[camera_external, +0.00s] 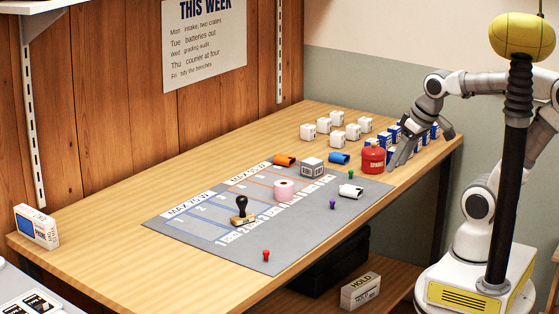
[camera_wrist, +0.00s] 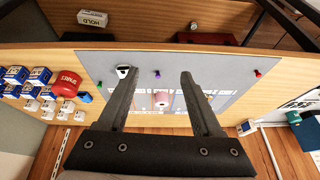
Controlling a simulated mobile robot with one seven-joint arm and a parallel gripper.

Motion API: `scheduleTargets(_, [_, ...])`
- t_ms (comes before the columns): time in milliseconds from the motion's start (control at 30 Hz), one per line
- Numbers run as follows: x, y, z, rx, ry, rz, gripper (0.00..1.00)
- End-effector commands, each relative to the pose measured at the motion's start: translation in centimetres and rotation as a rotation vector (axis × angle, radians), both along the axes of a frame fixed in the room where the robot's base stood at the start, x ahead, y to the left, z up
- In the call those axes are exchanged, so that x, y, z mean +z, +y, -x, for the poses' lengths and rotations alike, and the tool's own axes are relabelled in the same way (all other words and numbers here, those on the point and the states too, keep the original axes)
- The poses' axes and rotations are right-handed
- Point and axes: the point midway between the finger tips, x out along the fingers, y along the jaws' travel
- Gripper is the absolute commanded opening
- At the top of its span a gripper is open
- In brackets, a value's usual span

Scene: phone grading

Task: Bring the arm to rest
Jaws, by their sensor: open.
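My arm (camera_external: 440,88) reaches in from the right in the external view, its wrist bent downward. My gripper (camera_external: 397,160) hangs over the right end of the table, beside the red container in that picture. In the wrist view my gripper (camera_wrist: 158,73) shows two dark fingers spread wide apart, with nothing held between them. Through the gap I see the grey mat (camera_wrist: 172,72) and a pink roll (camera_wrist: 161,99) below. Whether the fingertips touch anything cannot be told from the external view.
The red container (camera_external: 373,160) and several blue-and-white boxes (camera_external: 434,132) crowd around the gripper in the external picture. White cubes (camera_external: 338,138) stand behind. The table's left end (camera_external: 110,240) is mostly clear.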

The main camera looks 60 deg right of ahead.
Motion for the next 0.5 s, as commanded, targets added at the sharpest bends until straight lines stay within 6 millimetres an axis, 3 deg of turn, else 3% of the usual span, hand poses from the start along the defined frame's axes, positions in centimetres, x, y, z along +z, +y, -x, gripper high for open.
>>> scheduleTargets(100, [0.84,-0.58,1.09,0.032,-0.061,0.043,0.67])
scheduleTargets(500, [1.12,-0.69,1.17,0.038,-0.063,0.048,0.67])
